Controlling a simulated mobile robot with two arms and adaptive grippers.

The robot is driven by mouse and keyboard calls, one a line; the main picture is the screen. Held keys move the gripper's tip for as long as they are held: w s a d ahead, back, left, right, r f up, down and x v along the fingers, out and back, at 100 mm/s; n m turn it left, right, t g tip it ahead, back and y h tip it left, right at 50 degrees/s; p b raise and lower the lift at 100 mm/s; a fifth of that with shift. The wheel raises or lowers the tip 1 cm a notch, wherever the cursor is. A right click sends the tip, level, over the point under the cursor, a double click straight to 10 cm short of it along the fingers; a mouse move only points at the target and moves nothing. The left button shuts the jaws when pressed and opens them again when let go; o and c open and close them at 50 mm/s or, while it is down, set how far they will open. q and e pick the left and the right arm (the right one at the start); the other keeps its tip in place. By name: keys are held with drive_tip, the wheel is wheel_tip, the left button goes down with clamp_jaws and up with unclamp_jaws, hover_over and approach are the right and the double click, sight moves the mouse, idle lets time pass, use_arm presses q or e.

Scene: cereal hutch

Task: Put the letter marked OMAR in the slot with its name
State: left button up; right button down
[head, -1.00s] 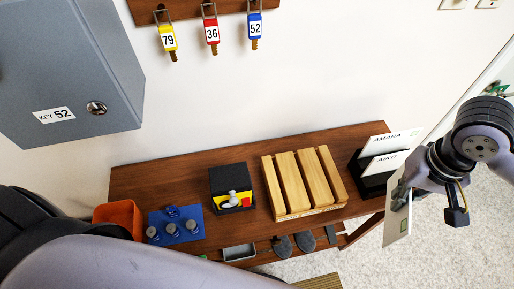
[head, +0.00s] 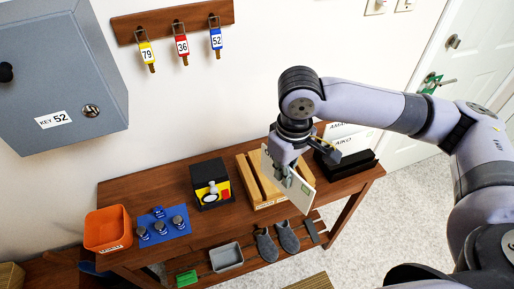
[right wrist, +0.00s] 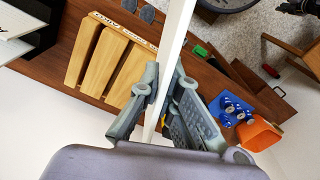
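My right gripper (head: 285,165) is shut on a white letter (head: 298,190), which hangs tilted in front of the right part of the wooden slotted rack (head: 244,176). The name on the letter cannot be read. In the right wrist view the letter (right wrist: 178,40) is seen edge-on between the fingers of the gripper (right wrist: 165,92). There the rack (right wrist: 103,62) lies to its left, apart from the gripper in the picture. My left gripper is not in view.
A black holder (head: 352,165) with the AMARA and AIKO letters stands right of the rack, partly behind my arm. Left of the rack are a black and yellow box (head: 209,176), a blue mat (head: 152,229) and an orange bin (head: 103,232). A grey cabinet (head: 60,70) overhangs the left.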

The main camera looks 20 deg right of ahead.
use_arm(q)
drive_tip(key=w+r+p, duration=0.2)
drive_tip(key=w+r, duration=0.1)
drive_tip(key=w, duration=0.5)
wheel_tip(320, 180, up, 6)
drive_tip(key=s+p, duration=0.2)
drive_tip(key=p, duration=0.4)
use_arm(e)
drive_tip(key=w+a+f+n, duration=0.15)
drive_tip(key=w+n, duration=0.55)
drive_tip(key=n, duration=0.9)
drive_tip(key=w+a+f+n, duration=0.15)
drive_tip(key=w+n, duration=0.45)
drive_tip(key=n, duration=1)
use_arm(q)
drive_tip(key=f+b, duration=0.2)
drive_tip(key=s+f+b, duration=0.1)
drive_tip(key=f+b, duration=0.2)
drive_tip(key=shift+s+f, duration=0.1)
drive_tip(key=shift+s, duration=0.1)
use_arm(e)
wheel_tip(320, 180, down, 4)
drive_tip(key=shift+a+f, duration=0.15)
drive_tip(key=shift+f, duration=0.05)
use_arm(q)
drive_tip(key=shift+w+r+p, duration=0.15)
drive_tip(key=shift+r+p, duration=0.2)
drive_tip(key=shift+p, duration=0.1)
use_arm(e)
drive_tip(key=shift+w+r, duration=0.1)
